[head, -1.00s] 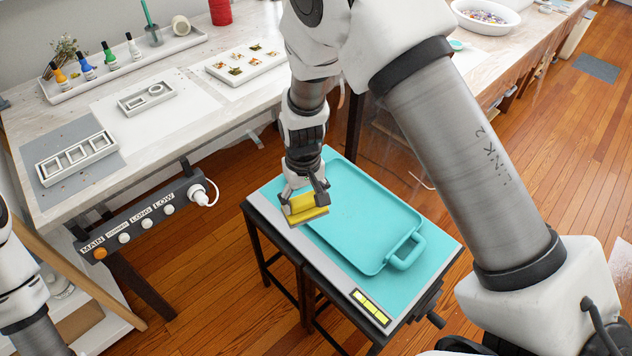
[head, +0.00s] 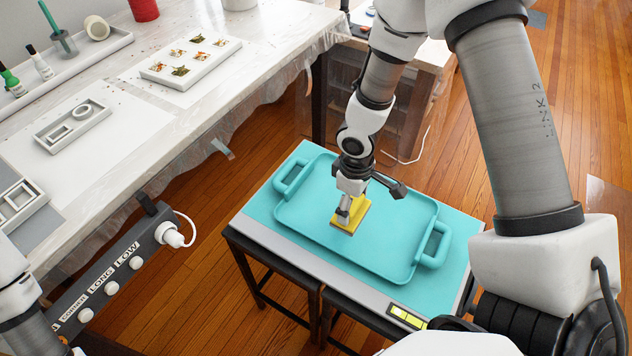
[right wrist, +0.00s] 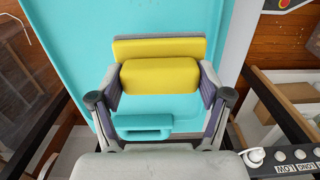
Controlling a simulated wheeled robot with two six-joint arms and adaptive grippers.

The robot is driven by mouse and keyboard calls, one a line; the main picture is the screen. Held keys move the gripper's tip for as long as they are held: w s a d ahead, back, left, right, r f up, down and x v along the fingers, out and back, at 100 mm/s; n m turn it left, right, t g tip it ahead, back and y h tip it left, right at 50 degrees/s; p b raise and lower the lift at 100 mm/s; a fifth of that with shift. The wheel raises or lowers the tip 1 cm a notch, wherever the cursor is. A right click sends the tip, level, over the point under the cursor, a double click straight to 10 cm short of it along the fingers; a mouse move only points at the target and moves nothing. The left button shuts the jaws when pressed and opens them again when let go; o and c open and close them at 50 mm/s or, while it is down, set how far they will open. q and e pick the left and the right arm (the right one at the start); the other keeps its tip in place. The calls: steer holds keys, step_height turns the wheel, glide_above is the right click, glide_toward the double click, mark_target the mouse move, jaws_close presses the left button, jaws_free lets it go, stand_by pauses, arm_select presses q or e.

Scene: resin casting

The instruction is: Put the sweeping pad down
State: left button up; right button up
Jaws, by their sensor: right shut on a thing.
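The yellow sweeping pad (head: 352,214) is in my right gripper (head: 357,199), which points down over the left-middle part of the turquoise tray (head: 388,257). In the right wrist view, both fingers (right wrist: 158,90) close on the sides of the pad's thick yellow grip (right wrist: 160,76), with its wider flat part beyond. The pad lies over the tray's floor; whether its underside touches the tray cannot be told. My left gripper is out of view; only part of my left arm shows at the lower left.
The tray rests on a turquoise-topped stand (head: 455,284) with a grey front strip. A tray handle (right wrist: 143,126) shows close below the pad. A worktable (head: 190,112) with moulds stands at the left, a switch strip (head: 118,268) along its edge. The tray's right half is clear.

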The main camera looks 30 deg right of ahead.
steer(key=shift+w+a+r+p, duration=0.1)
steer(key=shift+w+r+p, duration=0.1)
steer(key=shift+w+p, duration=0.35)
steer(key=shift+w+a+r+p, duration=0.1)
steer(key=shift+w+r+p, duration=0.15)
steer(key=shift+w, duration=0.45)
steer(key=w, duration=0.3)
steer(key=w+a+f, duration=0.1)
steer(key=w, duration=0.2)
steer(key=w+a+f+p, duration=0.1)
steer(key=w, duration=0.2)
steer(key=shift+w, duration=0.35)
step_height(320, 180, down, 3)
steer(key=shift+f+p, duration=0.15)
steer(key=shift+p, duration=0.35)
steer(key=shift+w+f, duration=0.1)
steer(key=shift+f, duration=0.2)
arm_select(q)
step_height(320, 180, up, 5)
arm_select(e)
steer(key=o, duration=1.2)
steer(key=shift+r, duration=0.15)
arm_select(q)
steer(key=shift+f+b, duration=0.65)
steer(key=shift+b, duration=0.1)
arm_select(e)
step_height(320, 180, up, 12)
steer(key=shift+w+a+r, duration=0.1)
steer(key=shift+a, duration=0.05)
